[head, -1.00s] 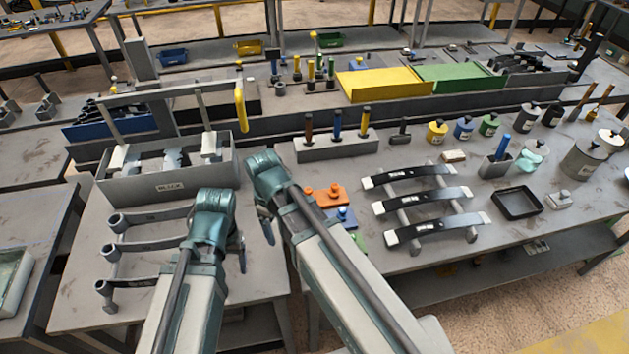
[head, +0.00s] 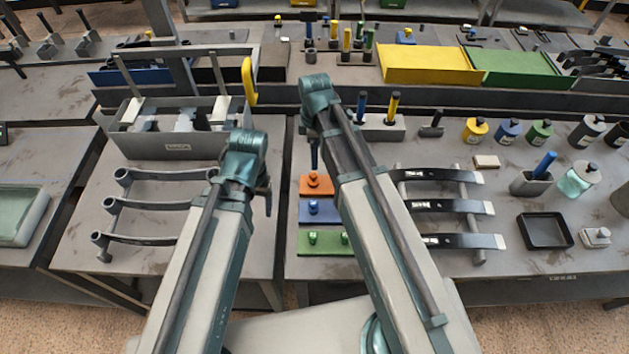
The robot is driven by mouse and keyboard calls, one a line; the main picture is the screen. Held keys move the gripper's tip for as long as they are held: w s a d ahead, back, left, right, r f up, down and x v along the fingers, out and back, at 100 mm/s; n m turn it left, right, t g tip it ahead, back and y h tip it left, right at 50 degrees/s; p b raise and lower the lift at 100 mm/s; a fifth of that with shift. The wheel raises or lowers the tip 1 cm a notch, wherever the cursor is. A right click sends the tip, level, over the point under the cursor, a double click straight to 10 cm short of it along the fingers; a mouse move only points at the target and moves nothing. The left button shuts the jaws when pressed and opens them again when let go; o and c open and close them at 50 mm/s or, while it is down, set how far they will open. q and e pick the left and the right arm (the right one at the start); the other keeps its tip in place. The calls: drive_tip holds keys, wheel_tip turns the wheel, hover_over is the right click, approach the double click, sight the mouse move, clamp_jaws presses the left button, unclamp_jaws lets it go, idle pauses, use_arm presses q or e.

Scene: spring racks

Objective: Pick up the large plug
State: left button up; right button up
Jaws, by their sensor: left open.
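Three flat coloured pieces with knobs lie in a column on the right bench: an orange one (head: 316,186), a blue one (head: 320,212) and a green one (head: 325,243). I cannot tell which thing in view is the large plug. My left gripper (head: 267,202) hangs over the gap between the two front benches, left of these pieces. It is open, and nothing shows in it. My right gripper (head: 314,160) is seen only as a thin dark part behind the orange piece; its jaws cannot be made out. My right arm hides the right ends of the blue and green pieces.
A rack of curved dark bars (head: 150,204) and a grey bin (head: 165,145) are on the left bench. Another bar rack (head: 450,207), a black tray (head: 545,232) and several jars (head: 474,130) are on the right bench. A handle block (head: 385,130) stands behind my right arm.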

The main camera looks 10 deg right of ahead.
sight(314, 174)
wheel_tip(314, 174, down, 8)
drive_tip(key=b, duration=0.6)
drive_tip(key=shift+r+b, duration=0.25)
drive_tip(key=shift+b, duration=0.15)
use_arm(q)
wheel_tip(314, 174, down, 8)
use_arm(e)
drive_tip(key=shift+f, duration=0.15)
use_arm(q)
wheel_tip(314, 174, down, 5)
drive_tip(key=b, duration=0.5)
drive_tip(key=shift+f+b, duration=0.1)
drive_tip(key=shift+b, duration=0.25)
use_arm(e)
wheel_tip(314, 174, down, 5)
drive_tip(key=shift+w+a+f, duration=0.15)
drive_tip(key=shift+f, duration=0.05)
drive_tip(key=shift+r, duration=0.1)
drive_tip(key=c, duration=1.2)
use_arm(q)
drive_tip(key=shift+r, duration=0.2)
use_arm(e)
drive_tip(key=shift+r, duration=0.1)
